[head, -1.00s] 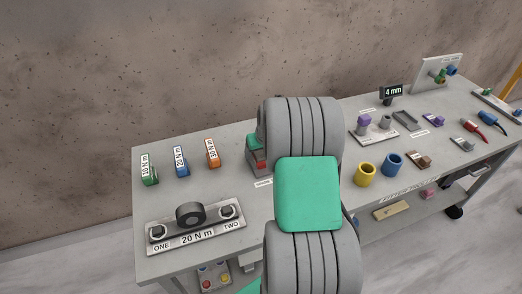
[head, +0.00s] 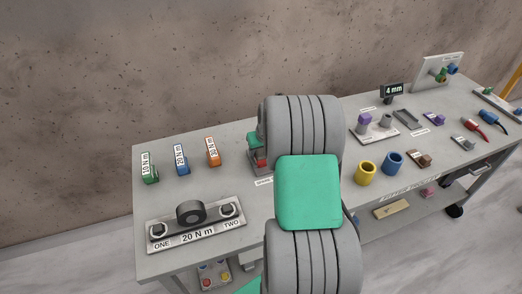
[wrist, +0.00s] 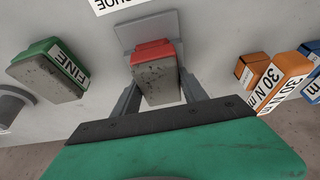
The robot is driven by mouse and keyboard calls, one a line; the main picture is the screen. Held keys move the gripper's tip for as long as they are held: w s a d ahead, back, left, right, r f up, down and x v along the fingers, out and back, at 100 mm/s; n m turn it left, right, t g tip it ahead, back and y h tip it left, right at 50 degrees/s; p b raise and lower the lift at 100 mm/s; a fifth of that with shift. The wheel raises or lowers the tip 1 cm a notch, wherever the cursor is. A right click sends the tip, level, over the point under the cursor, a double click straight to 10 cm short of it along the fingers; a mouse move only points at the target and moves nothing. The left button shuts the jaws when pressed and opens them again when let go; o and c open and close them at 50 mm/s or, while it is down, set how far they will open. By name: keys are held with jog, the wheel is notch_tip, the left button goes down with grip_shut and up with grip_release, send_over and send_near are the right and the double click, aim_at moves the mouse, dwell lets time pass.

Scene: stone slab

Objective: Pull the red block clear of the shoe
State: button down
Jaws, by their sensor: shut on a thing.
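The red block (wrist: 155,72), grey with a red end, lies between my gripper's two fingers in the wrist view. My gripper (wrist: 158,84) is shut on it, one finger at each side. The shoe (wrist: 126,36), a flat grey plate, shows behind the red end, which overlaps it in the picture. I cannot tell whether block and shoe touch. In the head view the red block (head: 260,163) shows only as a small red patch beside my arm, which hides most of the shoe.
A green block marked FINE (wrist: 45,70) lies left of my gripper in the wrist view. Orange (head: 212,152), blue (head: 181,160) and green (head: 149,168) torque blocks stand left on the bench, behind the 20 N m fixture (head: 196,226). Yellow (head: 366,173) and blue (head: 393,164) cups stand right.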

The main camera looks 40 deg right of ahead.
jog(key=shift+s+a+p, duration=0.25)
jog(key=shift+s+a, duration=0.1)
jog(key=shift+s, duration=1.05)
jog(key=shift+s+a+p, duration=0.2)
jog(key=shift+s+a, duration=0.2)
jog(key=shift+s, duration=1)
jog(key=shift+s+a+p, duration=0.25)
jog(key=shift+s+a, duration=0.1)
jog(key=shift+s, duration=1.05)
jog(key=r, duration=0.1)
jog(key=s+r+p, duration=0.1)
jog(key=s+p, duration=0.1)
jog(key=shift+s+a+r, duration=0.15)
jog(key=shift+a+r, duration=0.1)
jog(key=shift+r, duration=0.15)
jog(key=shift+s+a+r+p, duration=0.1)
jog(key=shift+s+r+p, duration=0.05)
jog(key=shift+s+p, duration=0.2)
